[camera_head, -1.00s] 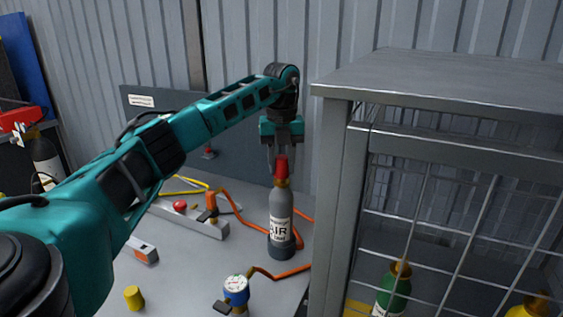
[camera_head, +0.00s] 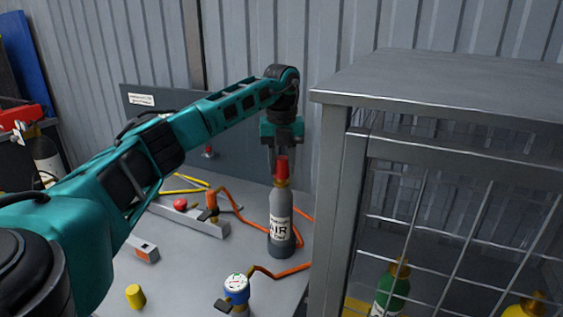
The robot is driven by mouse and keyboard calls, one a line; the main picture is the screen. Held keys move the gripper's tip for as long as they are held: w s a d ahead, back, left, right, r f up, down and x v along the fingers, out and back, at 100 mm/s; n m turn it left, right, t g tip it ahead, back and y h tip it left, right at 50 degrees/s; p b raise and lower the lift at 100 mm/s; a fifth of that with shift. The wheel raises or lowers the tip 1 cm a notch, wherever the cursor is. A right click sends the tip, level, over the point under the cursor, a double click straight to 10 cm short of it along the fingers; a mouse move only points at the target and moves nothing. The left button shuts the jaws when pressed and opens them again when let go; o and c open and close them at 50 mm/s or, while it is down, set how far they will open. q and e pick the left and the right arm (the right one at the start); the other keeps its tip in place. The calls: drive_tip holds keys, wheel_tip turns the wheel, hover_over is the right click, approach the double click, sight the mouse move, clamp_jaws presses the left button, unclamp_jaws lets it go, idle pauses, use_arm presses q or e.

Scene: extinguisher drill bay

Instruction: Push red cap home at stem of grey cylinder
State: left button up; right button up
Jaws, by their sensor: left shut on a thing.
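The grey cylinder (camera_head: 280,212) stands upright on the table, with a white label marked AIR and a dark base. The red cap (camera_head: 282,168) sits at the top of its stem, with a little of the brass-coloured stem showing beneath it. My left gripper (camera_head: 282,158) points straight down over the cylinder, its fingers closed about the upper part of the red cap. Whether the cap is fully seated cannot be told from here. My right gripper is not in view.
A grey cage (camera_head: 335,200) with a mesh front stands close on the right, holding a green cylinder (camera_head: 392,290). An orange hose (camera_head: 285,271), a blue gauge (camera_head: 236,289), a yellow cap (camera_head: 135,296) and a grey rail (camera_head: 190,220) lie around the cylinder.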

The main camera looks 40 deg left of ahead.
use_arm(q)
drive_tip(key=shift+f, duration=0.65)
drive_tip(key=o, duration=1.1)
drive_tip(key=shift+o, duration=0.2)
wheel_tip(320, 180, up, 13)
